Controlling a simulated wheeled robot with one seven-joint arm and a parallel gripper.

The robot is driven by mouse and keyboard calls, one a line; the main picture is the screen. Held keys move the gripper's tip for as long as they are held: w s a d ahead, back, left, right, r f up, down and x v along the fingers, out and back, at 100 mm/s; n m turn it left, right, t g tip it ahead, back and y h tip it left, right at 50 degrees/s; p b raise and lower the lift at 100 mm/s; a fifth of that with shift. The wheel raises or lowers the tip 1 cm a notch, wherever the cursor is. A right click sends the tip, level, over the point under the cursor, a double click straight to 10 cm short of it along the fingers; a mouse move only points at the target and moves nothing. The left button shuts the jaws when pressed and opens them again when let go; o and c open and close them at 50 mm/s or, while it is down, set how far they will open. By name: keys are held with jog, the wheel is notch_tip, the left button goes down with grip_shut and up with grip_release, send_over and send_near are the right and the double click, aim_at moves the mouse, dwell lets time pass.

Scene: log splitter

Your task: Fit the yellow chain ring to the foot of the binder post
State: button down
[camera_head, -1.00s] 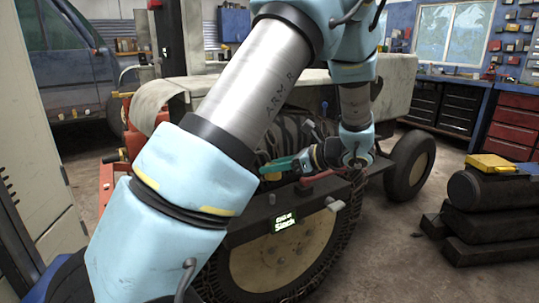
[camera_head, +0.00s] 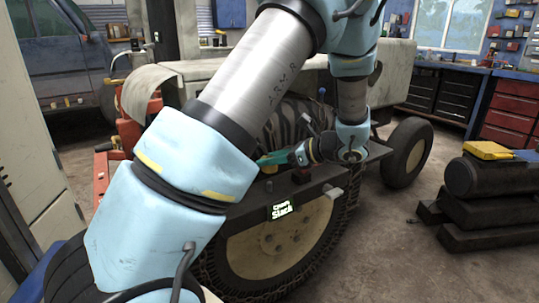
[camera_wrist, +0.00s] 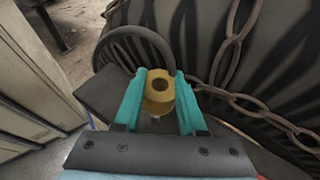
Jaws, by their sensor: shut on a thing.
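The yellow chain ring (camera_wrist: 160,84) is a thick yellow piece with a round dark hole, held between the teal fingers of my gripper (camera_wrist: 158,92) in the wrist view. The fingers press on its left and right sides. A small pale metal bit shows just below the ring; I cannot tell what it is.
A rusty chain (camera_wrist: 240,92) hangs over the dark tyre right of my gripper. A dark curved rim (camera_wrist: 137,38) stands just beyond the fingers. In the head view, a "Chain Slack" display (camera_head: 281,211) sits on the beam. Open floor lies right of the tyre.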

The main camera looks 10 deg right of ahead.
aim_at(270, 171)
jog(key=shift+f+b, duration=0.45)
jog(key=shift+f, duration=0.9)
jog(key=shift+f, duration=0.1)
jog(key=shift+f, duration=0.4)
jog(key=shift+f+b, duration=0.3)
jog(key=shift+b, duration=0.05)
jog(key=shift+f+b, duration=0.6)
jog(key=shift+f, duration=0.85)
grip_release()
jog(key=shift+s+d, duration=0.1)
jog(key=shift+s+d+r+p, duration=0.35)
jog(key=shift+d+p, duration=0.15)
jog(key=shift+d, duration=0.05)
